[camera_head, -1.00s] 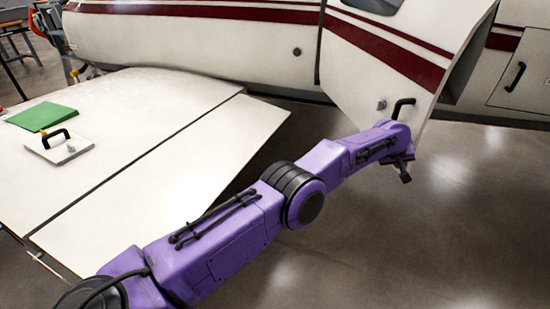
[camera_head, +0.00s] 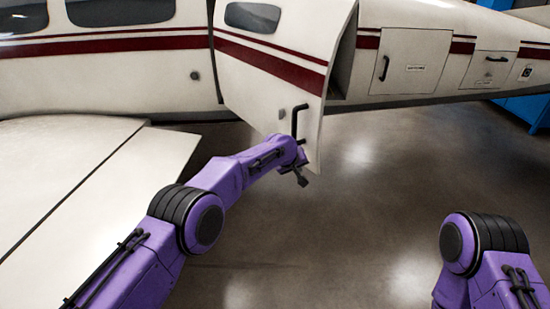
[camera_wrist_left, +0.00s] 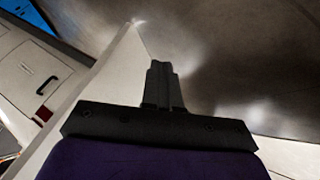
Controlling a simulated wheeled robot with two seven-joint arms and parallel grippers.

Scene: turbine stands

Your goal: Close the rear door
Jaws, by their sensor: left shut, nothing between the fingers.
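The rear door (camera_head: 265,85) is white with a dark red stripe and a small window. It stands ajar, its right edge swung out from the fuselage, leaving a dark gap. A black handle (camera_head: 295,120) is low on its outer face. My left gripper (camera_head: 302,179) is by the door's lower right part, just below the handle; I cannot tell if it touches. In the left wrist view its fingers (camera_wrist_left: 161,86) are together and hold nothing, beside the pale door edge (camera_wrist_left: 115,65). My right gripper is out of view; only part of that arm shows at lower right.
The white wing (camera_head: 85,175) fills the left side, close to my left arm. The fuselage with a handled hatch (camera_head: 411,62) continues to the right of the door. The grey floor (camera_head: 400,180) is clear in front. A blue cabinet (camera_head: 525,108) stands at far right.

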